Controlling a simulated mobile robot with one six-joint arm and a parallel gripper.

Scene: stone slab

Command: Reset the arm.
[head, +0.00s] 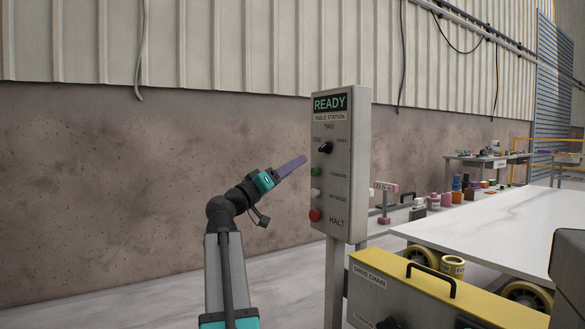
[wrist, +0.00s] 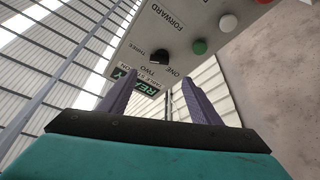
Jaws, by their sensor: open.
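My gripper (head: 303,161) is at the left side of a grey control box on a post, its purple fingers pointing at the box. In the wrist view my gripper (wrist: 150,95) shows two purple fingers spread apart with nothing between them. The control box (head: 338,215) has a green READY sign (head: 330,103), a black selector knob (head: 325,147), a green button (head: 314,172), a white button (head: 315,192) and a red button (head: 315,215). In the wrist view the box lies beyond the fingers. I cannot tell whether a finger touches it.
A yellow-topped drive chain housing (head: 400,268) with a black handle stands at the lower right. Behind it is a white slab (head: 500,225) with several jars and bottles along its far side. A brown wall (head: 120,190) runs behind my arm. The floor on the left is clear.

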